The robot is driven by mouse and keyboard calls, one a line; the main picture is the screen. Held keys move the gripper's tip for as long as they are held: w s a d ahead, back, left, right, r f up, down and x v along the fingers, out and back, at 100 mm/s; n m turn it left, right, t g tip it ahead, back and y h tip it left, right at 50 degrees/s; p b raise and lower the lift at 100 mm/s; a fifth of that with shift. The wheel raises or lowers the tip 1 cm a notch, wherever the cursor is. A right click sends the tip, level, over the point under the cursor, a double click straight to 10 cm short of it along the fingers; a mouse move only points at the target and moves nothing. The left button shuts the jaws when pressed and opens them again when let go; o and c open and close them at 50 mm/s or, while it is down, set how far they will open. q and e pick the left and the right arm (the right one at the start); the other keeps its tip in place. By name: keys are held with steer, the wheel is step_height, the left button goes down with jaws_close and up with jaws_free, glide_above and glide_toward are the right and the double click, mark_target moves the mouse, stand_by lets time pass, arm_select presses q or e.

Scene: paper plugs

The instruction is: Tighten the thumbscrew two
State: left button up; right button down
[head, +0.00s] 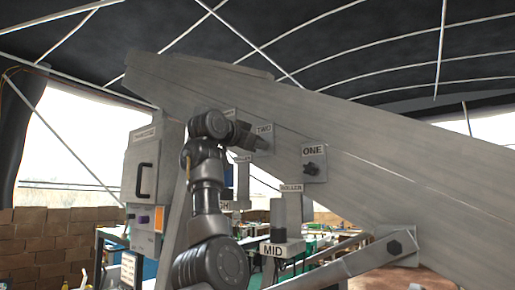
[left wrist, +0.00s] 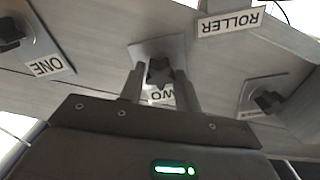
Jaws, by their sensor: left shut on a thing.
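Thumbscrew two is a dark star-shaped knob (left wrist: 160,72) on a grey plate (left wrist: 172,48) with a partly covered TWO label. In the left wrist view my left gripper (left wrist: 159,85) has a finger on each side of the knob and is shut on it. In the head view the left gripper (head: 258,143) is at the plate labelled TWO (head: 264,129), and it hides the knob there. My right gripper is not in view.
Thumbscrew one (head: 311,168) sits on its plate to the right, lower on the sloping grey beam (head: 400,150). Another dark knob (left wrist: 268,101) is at the right in the left wrist view. A grey cabinet (head: 150,170) stands left of my arm.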

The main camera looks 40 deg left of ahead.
arm_select(q)
steer(key=m, duration=0.8)
steer(key=o, duration=1)
steer(key=shift+c, duration=0.2)
